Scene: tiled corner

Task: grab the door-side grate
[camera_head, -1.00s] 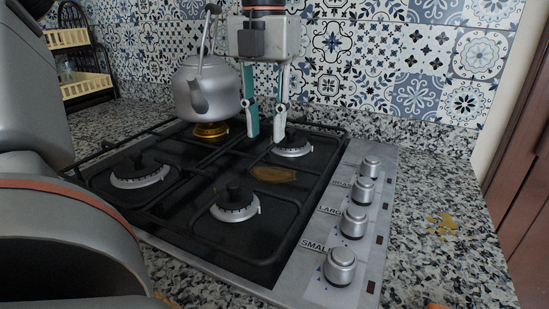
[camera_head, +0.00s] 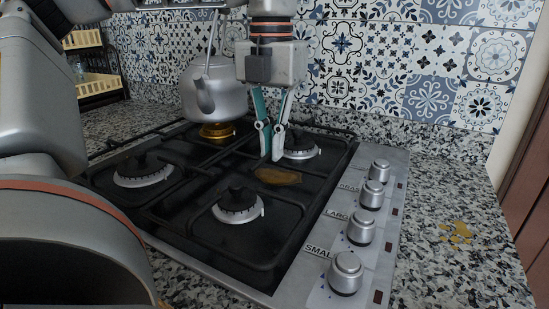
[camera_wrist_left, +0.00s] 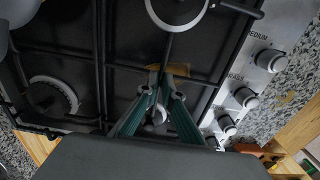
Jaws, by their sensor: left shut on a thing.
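The door-side grate (camera_head: 313,205) is the black grate on the right half of the hob, beside the knobs. My left gripper (camera_head: 271,157) points down at its middle, between the front and back burners. Its fingers are drawn together at the tips, shut on a bar of the grate. In the left wrist view, the fingertips (camera_wrist_left: 166,92) meet over the grate's crossbar (camera_wrist_left: 197,79) and partly hide it. The grate appears to lie flat on the hob. My right gripper is not in view.
A silver kettle (camera_head: 214,88) stands on the back left burner, close to my left gripper. Several knobs (camera_head: 348,270) line the hob's right side. A yellowish stain (camera_head: 278,176) lies near the fingertips. Speckled counter (camera_head: 440,200) is open to the right.

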